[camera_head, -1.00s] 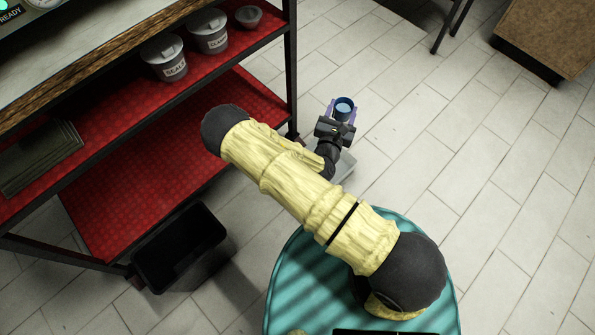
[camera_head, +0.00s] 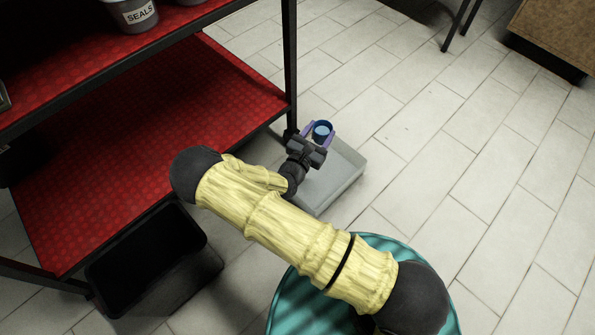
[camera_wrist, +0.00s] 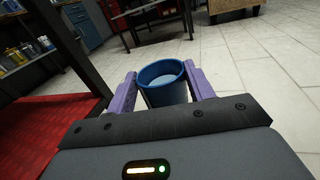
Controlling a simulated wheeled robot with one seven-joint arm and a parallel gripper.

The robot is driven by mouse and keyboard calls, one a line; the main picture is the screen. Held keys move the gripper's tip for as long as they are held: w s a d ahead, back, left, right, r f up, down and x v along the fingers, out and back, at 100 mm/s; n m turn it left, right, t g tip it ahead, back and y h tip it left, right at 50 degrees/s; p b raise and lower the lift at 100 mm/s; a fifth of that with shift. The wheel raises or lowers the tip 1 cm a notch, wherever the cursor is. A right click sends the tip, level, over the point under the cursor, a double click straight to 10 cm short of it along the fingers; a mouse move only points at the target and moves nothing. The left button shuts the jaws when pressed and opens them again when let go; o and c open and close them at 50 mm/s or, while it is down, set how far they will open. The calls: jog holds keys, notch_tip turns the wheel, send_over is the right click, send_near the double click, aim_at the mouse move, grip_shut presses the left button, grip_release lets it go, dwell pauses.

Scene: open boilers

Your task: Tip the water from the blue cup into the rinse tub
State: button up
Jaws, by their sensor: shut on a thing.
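The blue cup (camera_head: 322,131) is held between the purple fingers of my gripper (camera_head: 317,133) in the head view. In the wrist view the cup (camera_wrist: 163,84) looks upright, with pale water in it, and my gripper (camera_wrist: 163,87) is shut on its sides. A shallow grey tub (camera_head: 340,179) stands on the floor beside the shelf, probably the rinse tub. My gripper and the cup appear over its far part in the head view; their height above it is unclear. My arm and wrist hide part of the tub.
A shelf rack with red decks (camera_head: 140,150) stands on the left, its dark post (camera_head: 290,65) close to my gripper. A black bin (camera_head: 150,258) is below it. Tiled floor (camera_head: 440,150) to the right is clear. A wooden cabinet (camera_head: 560,35) stands at the far right.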

jog(key=a+f+b, duration=0.3)
jog(key=f+b, duration=0.3)
jog(key=f, duration=0.2)
jog(key=s+a+f+h+b, duration=0.1)
jog(key=a+f+b, duration=0.2)
jog(key=f+b, duration=0.4)
jog(key=shift+a+f+m+b, duration=0.2)
jog(key=shift+f+m+b, duration=0.1)
jog(key=shift+f, duration=0.1)
jog(key=shift+g, duration=0.3)
